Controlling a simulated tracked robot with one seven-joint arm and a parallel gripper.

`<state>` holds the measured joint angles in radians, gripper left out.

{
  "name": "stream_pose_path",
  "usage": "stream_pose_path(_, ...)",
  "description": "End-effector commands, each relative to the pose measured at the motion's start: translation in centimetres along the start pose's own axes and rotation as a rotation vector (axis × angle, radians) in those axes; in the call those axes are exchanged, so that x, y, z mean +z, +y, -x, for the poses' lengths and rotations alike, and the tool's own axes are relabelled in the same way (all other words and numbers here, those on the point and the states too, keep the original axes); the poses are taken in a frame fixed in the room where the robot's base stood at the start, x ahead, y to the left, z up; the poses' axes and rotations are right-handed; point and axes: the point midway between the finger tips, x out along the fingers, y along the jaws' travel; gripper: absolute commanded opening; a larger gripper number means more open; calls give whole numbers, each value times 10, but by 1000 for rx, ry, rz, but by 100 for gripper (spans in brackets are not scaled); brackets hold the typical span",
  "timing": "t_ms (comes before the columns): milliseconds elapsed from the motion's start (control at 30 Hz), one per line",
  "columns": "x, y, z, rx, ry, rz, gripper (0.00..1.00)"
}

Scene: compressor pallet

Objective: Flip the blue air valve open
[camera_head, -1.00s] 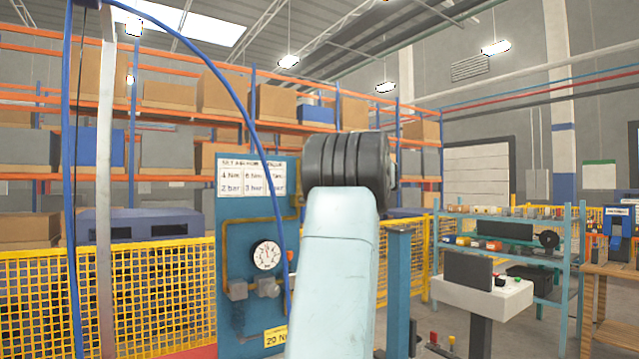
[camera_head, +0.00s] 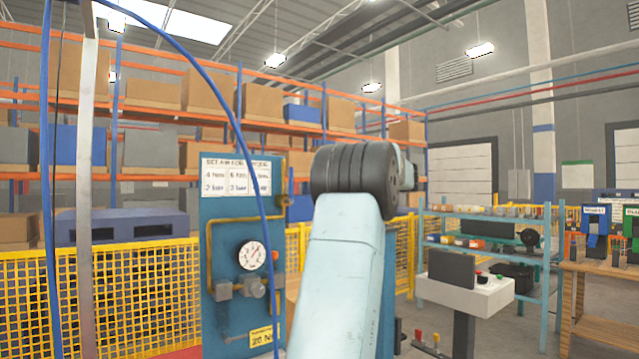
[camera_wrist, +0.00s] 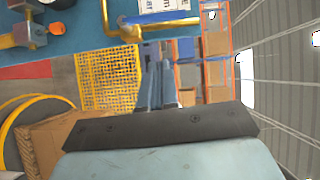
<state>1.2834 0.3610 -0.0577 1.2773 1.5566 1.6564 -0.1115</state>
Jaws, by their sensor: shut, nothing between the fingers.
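The blue panel (camera_head: 220,322) carries a round gauge (camera_head: 251,255), a yellow pipe (camera_head: 209,250) and grey fittings (camera_head: 240,289). In the wrist view, the yellow pipe (camera_wrist: 182,27) crosses the top, with a narrow blue piece (camera_wrist: 138,19) along it that looks like the valve's lever. Its exact setting is hard to tell. My gripper (camera_wrist: 157,64) shows in the wrist view as slim blue-grey fingers rising from the dark palm bar. It is shut and empty, its tips appearing just below the pipe; contact cannot be told. In the head view my arm hides the gripper.
A blue hose (camera_head: 237,130) hangs in front of the panel. Yellow mesh fence (camera_head: 130,295) stands behind it. A white pedestal (camera_head: 464,294) and teal shelf (camera_head: 548,262) stand at right. A cardboard box (camera_wrist: 40,145) shows in the wrist view.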

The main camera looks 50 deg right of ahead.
Motion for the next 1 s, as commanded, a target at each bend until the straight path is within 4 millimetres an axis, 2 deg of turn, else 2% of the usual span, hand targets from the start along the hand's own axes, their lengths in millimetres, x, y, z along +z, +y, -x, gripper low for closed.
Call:
stream_pose_path(100,0,1,17,0,1,0,0)
stream_pose_path(300,0,1,30,0,-2,0,0)
stream_pose_path(1000,3,1,27,2,-6,0,0)
